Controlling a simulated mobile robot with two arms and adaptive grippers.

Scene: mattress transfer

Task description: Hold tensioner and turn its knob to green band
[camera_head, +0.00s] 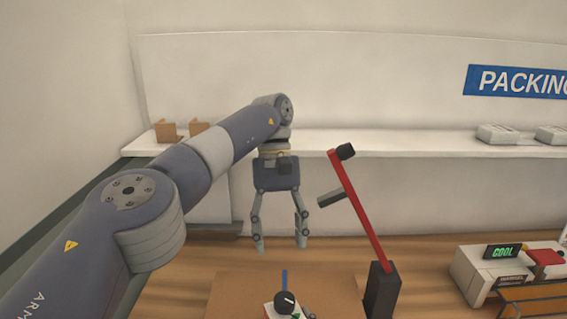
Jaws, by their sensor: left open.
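A small device with a black knob (285,300) and a pale face sits at the bottom centre; it looks like the tensioner. A bit of green shows at the knob's right side, but the band is too small to read. A thin blue upright piece (284,279) stands just behind the knob. My left gripper (281,247) points down with its two fingers apart and empty. In the picture it is above and behind the knob, not touching it. My right gripper is not in view.
A red slanted arm (360,210) rises from a black post (382,291) right of my gripper. A brown board (235,298) lies on the wooden table (180,270). A white machine (478,272) with a green "COOL" display stands at right. A shelf (400,143) runs behind.

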